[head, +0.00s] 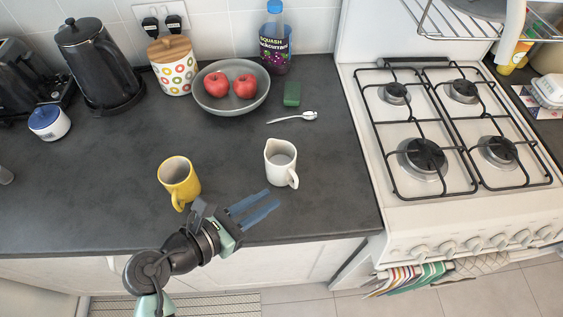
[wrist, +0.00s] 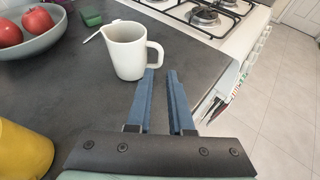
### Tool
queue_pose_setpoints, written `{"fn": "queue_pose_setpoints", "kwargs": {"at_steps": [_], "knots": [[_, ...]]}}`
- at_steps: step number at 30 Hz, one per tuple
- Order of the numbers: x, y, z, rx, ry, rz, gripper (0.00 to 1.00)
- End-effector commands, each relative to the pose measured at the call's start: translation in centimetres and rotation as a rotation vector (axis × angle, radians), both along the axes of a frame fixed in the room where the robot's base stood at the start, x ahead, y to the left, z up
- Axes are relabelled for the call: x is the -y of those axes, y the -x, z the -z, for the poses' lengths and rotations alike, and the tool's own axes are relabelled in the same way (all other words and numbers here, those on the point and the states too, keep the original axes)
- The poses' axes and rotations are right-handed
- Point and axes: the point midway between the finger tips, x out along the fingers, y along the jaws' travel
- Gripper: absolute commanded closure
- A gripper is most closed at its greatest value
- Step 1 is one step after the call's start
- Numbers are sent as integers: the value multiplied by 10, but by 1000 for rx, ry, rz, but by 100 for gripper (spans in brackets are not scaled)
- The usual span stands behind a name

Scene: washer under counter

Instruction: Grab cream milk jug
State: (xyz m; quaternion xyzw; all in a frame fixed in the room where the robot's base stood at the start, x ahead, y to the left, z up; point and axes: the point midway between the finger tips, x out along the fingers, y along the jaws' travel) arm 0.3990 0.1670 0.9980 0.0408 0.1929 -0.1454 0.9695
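The cream milk jug (head: 280,163) stands upright on the dark counter, with its spout at the upper left and its handle at the lower right. In the wrist view the jug (wrist: 125,50) is just beyond the fingertips, with its handle on the right, close to them. My gripper (head: 268,202) is in front of the jug, near the counter's front edge. In the wrist view its two blue fingers (wrist: 161,75) are apart with a narrow gap and nothing between them.
A yellow mug (head: 179,180) stands left of the jug, close to my gripper. Behind are a spoon (head: 292,117), a green sponge (head: 291,94) and a grey bowl (head: 231,105) with two red apples. A white gas stove (head: 440,130) is to the right.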

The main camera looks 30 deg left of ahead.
Motion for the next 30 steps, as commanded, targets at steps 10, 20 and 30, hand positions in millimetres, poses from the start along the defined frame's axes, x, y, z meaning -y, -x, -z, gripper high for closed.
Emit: {"fn": "queue_pose_setpoints", "kwargs": {"at_steps": [10, 20, 30], "knots": [[14, -46, 20, -3, 27, -8, 80], [23, -73, 31, -3, 25, -9, 80], [36, -112, 45, -3, 23, -10, 80]]}}
